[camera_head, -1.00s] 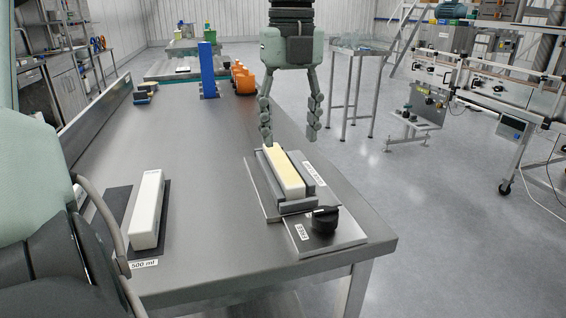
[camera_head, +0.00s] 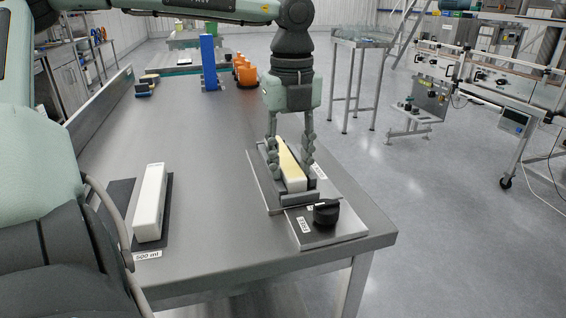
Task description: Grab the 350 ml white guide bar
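The white guide bar (camera_head: 293,180), with a cream-yellow top, lies in a grey holder (camera_head: 300,198) on a metal plate on the table. Its size label cannot be read. My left gripper (camera_head: 290,168) points straight down over it, one finger on each side of the bar. The fingers are close to its sides; whether they touch or press on it I cannot tell. The fingers hide part of the bar's far half. A second white bar (camera_head: 150,203) lies on a dark mat at the left, by a label reading 500 ml. My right gripper is not in view.
A black knob (camera_head: 326,212) stands on the plate just in front of the holder. A blue block (camera_head: 208,63) and several orange pieces (camera_head: 245,72) stand at the table's far end. The middle of the steel table (camera_head: 205,150) is clear.

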